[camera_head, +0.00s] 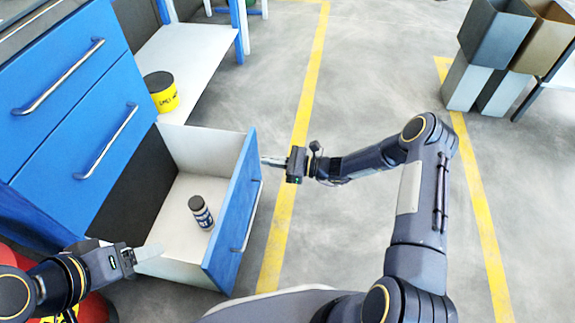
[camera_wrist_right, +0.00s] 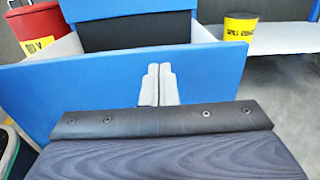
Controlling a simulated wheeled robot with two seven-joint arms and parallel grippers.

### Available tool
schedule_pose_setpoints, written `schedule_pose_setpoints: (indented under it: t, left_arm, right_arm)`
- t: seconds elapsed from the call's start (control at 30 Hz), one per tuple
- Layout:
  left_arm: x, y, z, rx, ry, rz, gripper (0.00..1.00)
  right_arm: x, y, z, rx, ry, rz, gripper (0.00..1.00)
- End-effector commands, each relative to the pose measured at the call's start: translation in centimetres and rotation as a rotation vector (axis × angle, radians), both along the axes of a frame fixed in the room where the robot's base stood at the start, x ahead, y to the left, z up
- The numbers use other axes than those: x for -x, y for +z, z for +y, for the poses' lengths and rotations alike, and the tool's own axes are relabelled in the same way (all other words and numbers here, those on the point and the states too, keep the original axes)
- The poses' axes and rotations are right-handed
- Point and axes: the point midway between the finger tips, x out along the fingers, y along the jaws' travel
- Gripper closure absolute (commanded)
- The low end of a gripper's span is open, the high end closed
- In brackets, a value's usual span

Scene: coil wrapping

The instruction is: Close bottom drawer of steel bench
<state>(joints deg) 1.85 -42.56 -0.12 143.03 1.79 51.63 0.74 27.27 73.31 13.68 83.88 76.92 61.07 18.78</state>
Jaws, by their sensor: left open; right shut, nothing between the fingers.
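The bottom drawer (camera_head: 250,205) of the blue steel bench (camera_head: 60,120) is pulled far out, its white interior exposed. My left gripper (camera_head: 158,250) is open and empty, by the drawer's near side wall.
Two closed drawers with metal handles (camera_head: 105,140) are above. A yellow tin (camera_head: 161,91) stands on the white lower shelf (camera_head: 195,45). A red container (camera_head: 92,308) is near my left arm. Grey and brown bins (camera_head: 495,35) stand at the far right. The floor between is clear.

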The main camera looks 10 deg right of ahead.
Motion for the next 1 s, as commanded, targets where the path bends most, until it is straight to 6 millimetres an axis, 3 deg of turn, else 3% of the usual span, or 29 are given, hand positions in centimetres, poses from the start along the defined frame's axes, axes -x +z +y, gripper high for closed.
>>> schedule_pose_setpoints:
  t: [0.1,0.3,1.0]
  left_arm:
    - [0.0,-1.0,0.0,0.000,0.000,0.000,0.30]
    - [0.0,-1.6,0.0,0.000,0.000,0.000,0.30]
    - [0.0,-1.7,0.0,0.000,0.000,0.000,0.30]
  right_arm:
    - [-0.8,-0.3,2.1,0.000,0.003,-0.002,1.00]
    - [-1.6,-0.1,4.0,0.001,0.001,-0.002,1.00]
    - [-1.9,0.0,4.6,0.000,0.000,-0.001,1.00]
